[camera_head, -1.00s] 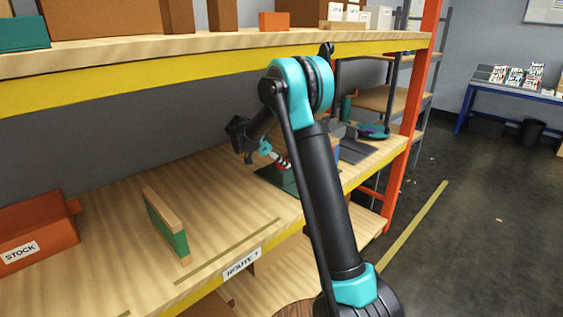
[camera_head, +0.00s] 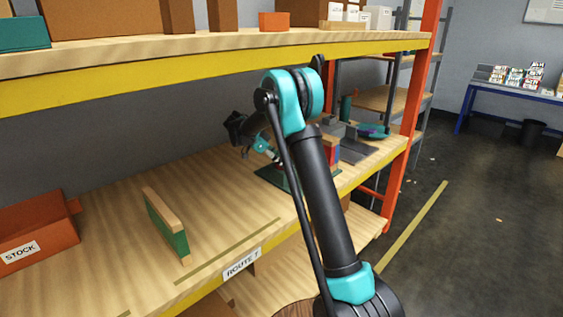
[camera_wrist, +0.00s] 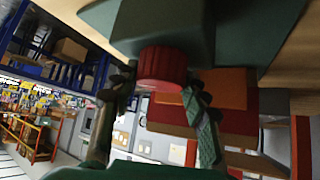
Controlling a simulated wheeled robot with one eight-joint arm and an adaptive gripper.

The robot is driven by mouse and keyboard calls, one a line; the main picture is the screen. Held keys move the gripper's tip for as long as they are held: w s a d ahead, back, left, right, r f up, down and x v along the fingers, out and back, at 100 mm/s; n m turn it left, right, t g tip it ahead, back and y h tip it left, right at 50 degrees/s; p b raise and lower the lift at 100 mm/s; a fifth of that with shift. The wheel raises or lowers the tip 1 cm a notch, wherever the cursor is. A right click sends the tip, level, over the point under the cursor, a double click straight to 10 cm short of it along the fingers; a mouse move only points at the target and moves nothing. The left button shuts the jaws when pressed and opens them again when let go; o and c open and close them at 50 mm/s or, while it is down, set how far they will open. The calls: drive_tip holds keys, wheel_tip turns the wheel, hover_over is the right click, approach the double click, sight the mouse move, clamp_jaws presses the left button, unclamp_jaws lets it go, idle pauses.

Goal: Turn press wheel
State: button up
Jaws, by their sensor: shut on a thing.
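The press wheel is a ribbed red knob (camera_wrist: 162,66) on a dark green body (camera_wrist: 165,22) in the wrist view. My gripper (camera_wrist: 158,92) has one finger on each side of the knob and is shut on it. In the head view my gripper (camera_head: 272,156) is small and low over the press's dark green base (camera_head: 272,177), on the wooden shelf (camera_head: 120,220). My own arm link hides part of the press there, and the wheel cannot be made out.
A green and wood block (camera_head: 168,228) stands on the shelf at front left. An orange STOCK box (camera_head: 40,228) is at far left. An orange upright (camera_head: 412,110) and a yellow-edged upper shelf (camera_head: 200,70) bound the space. The shelf between block and press is clear.

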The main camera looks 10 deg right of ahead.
drive_tip(key=o, duration=1.2)
drive_tip(key=shift+c, duration=0.2)
drive_tip(key=shift+a, duration=0.1)
drive_tip(key=v, duration=0.7)
drive_tip(key=shift+a+r, duration=0.1)
drive_tip(key=shift+r, duration=0.05)
